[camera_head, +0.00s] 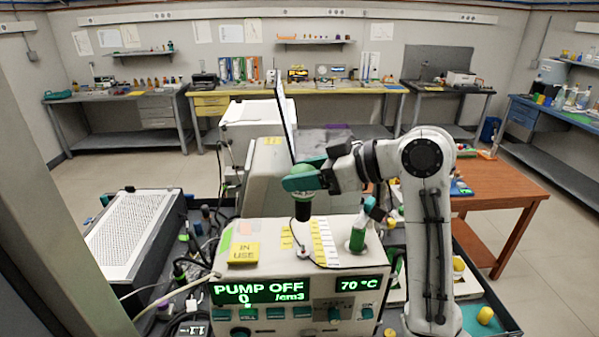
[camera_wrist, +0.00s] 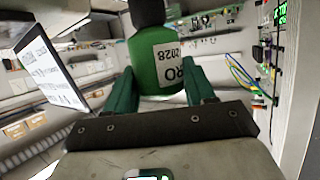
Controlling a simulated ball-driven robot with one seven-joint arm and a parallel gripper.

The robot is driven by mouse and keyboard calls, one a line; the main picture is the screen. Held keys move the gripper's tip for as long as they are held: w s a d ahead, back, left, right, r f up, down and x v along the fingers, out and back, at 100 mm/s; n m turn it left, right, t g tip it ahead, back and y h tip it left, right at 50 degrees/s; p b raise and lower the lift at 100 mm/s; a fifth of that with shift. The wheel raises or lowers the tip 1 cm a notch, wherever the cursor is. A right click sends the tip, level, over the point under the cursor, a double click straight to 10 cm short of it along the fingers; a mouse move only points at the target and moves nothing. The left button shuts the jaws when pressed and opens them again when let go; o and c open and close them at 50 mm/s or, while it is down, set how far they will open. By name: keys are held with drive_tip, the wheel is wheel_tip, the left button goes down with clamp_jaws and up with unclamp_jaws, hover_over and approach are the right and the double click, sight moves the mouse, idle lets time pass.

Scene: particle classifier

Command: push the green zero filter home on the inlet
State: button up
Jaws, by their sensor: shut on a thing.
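My gripper (camera_head: 302,182) has its teal fingers shut on the green zero filter (camera_wrist: 158,66). In the wrist view, the filter's white label reads upside down, and its black end (camera_wrist: 147,12) points away from me. In the head view, the fingers hide much of the green body, and the black end (camera_head: 303,211) points down, roughly upright. A thin inlet stem with a small round base (camera_head: 303,252) stands on the instrument top below the black end.
The white instrument (camera_head: 262,268) shows PUMP OFF, 0 /cm3 and 70 °C. A small green bottle-like part (camera_head: 357,238) stands on its top, right of the inlet. A perforated white box (camera_head: 133,235) lies left, with cables between.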

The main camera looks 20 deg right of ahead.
sight(306, 215)
drive_tip(key=shift+f, duration=0.1)
drive_tip(key=shift+f+b, duration=1.8)
drive_tip(key=shift+f, duration=1)
drive_tip(key=shift+f+b, duration=0.65)
drive_tip(key=shift+f, duration=1.15)
drive_tip(key=o, duration=1.2)
drive_tip(key=shift+c, duration=0.2)
drive_tip(key=shift+s+d+r, duration=0.1)
drive_tip(key=shift+d, duration=0.05)
drive_tip(key=b+v, duration=0.2)
drive_tip(key=v, duration=0.8)
drive_tip(key=shift+s+d, duration=0.15)
drive_tip(key=shift+s, duration=0.05)
drive_tip(key=shift+r, duration=0.1)
